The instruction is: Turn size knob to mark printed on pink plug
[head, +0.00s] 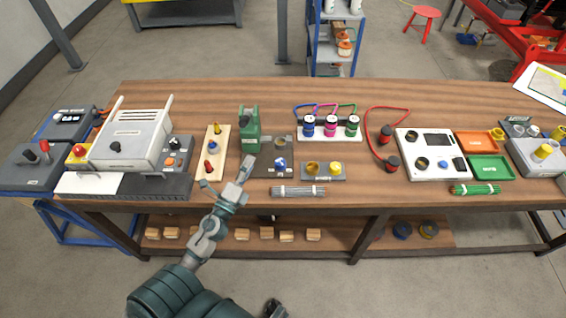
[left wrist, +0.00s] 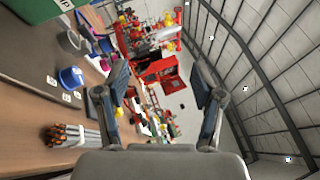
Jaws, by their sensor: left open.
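The pink plug (head: 331,126) stands in the middle of a white rack, between a blue and a green one; its printed mark is too small to read. A blue knob (head: 280,163) sits on a small grey plate (head: 268,142) in front of the green device. A blue knob also shows at the left of the left wrist view (left wrist: 71,78). I cannot read which knob is marked size. My left gripper (head: 248,163) is open and empty, just left of this knob and apart from it; its spread fingers show in the wrist view (left wrist: 160,85).
A green device (head: 249,128) stands right behind my left gripper. A grey block with brass and yellow parts (head: 323,171) and a bundle of rods (head: 299,191) lie to the right. A white panel (head: 431,140) with another blue knob is farther right. Bare wood lies along the back.

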